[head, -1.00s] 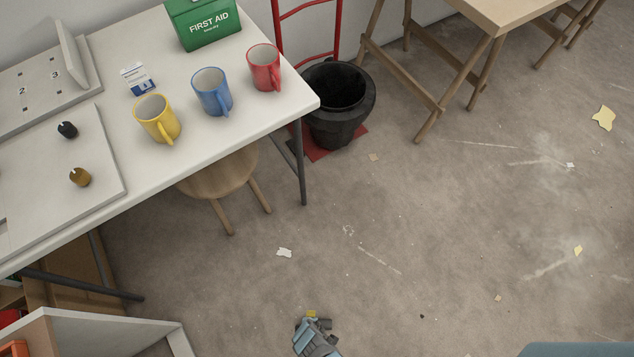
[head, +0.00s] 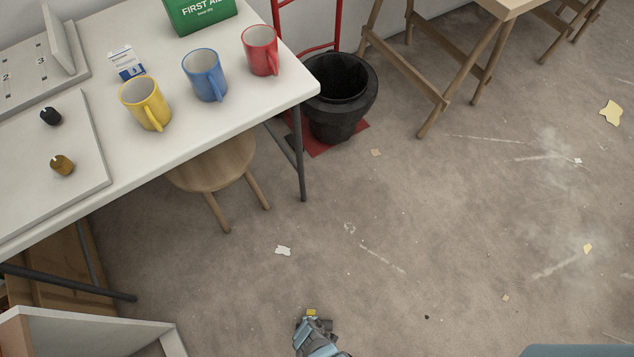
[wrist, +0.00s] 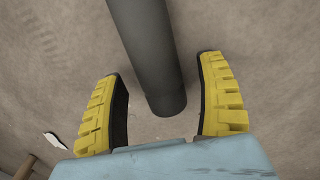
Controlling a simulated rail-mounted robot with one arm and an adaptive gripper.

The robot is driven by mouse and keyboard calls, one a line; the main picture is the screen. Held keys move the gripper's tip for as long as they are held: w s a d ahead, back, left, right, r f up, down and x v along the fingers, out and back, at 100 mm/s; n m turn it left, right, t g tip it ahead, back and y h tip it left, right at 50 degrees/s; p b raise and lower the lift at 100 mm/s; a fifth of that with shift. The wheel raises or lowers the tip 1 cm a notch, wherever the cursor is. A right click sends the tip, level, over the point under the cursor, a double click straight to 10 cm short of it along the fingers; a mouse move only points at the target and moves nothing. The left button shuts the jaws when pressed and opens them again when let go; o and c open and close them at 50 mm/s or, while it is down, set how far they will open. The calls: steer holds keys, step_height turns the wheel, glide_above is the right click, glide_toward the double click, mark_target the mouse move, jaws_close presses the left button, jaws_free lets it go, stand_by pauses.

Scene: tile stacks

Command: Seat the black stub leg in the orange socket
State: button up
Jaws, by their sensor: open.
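My gripper (head: 312,313) is at the bottom centre of the head view, small and partly cut off, above the floor. In the wrist view my gripper (wrist: 162,105) has its two yellow fingers wide apart. A dark grey cylinder (wrist: 148,50) enters from the top edge and its rounded lower end lies between the fingers in the picture, with gaps on both sides. I cannot tell whether it is the black stub leg or how far away it is. I cannot make out the stub leg or the orange socket for certain in the head view.
A white table (head: 225,110) at left carries yellow (head: 146,102), blue (head: 205,75) and red (head: 261,50) mugs. A stool (head: 213,165) stands under its edge, a black bucket (head: 340,95) beside it. A pale-walled box (head: 95,332) is at bottom left. The middle floor is open.

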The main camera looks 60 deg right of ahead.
steer(key=shift+f, duration=0.15)
steer(key=c, duration=1.3)
